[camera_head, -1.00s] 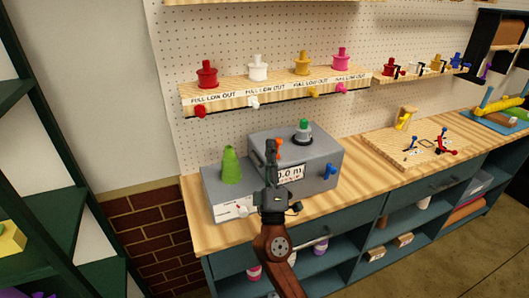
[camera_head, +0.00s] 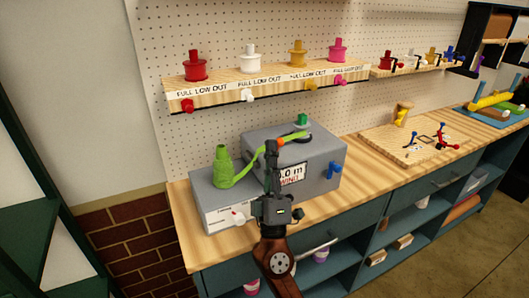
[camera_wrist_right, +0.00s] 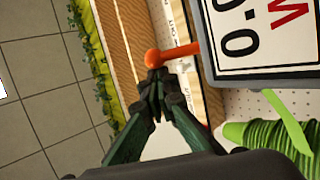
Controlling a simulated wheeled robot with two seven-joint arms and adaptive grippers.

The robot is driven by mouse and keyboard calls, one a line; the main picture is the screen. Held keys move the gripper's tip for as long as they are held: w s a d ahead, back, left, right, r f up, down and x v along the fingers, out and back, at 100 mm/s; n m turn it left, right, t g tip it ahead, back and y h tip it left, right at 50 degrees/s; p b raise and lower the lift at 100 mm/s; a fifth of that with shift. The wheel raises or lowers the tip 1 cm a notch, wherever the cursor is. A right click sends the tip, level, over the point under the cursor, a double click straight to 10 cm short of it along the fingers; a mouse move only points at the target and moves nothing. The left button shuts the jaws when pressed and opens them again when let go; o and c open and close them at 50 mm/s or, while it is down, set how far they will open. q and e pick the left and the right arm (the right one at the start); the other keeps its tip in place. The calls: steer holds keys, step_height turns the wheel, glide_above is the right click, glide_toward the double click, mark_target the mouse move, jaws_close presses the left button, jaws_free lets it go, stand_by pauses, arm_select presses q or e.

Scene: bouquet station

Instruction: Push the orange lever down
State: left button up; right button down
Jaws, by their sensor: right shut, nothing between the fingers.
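The orange lever (camera_head: 281,141) juts from the grey machine (camera_head: 322,170), beside its display. In the right wrist view its round orange knob (camera_wrist_right: 152,58) and shaft show clearly. My right gripper (camera_head: 271,147) is shut and empty, with its fingertips at the lever. In the wrist view the shut fingertips (camera_wrist_right: 155,82) are right by the knob; I cannot tell whether they touch it. The display (camera_head: 291,174) shows a metre reading and the word WIND. My left gripper is not in view.
A green cone-shaped spool (camera_head: 223,167) stands on a lower grey box (camera_head: 212,207); a green ribbon (camera_head: 255,158) runs from it across the machine. A shelf (camera_head: 250,88) with coloured spools hangs above.

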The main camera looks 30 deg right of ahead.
steer(key=v, duration=1.2)
stand_by(0.4)
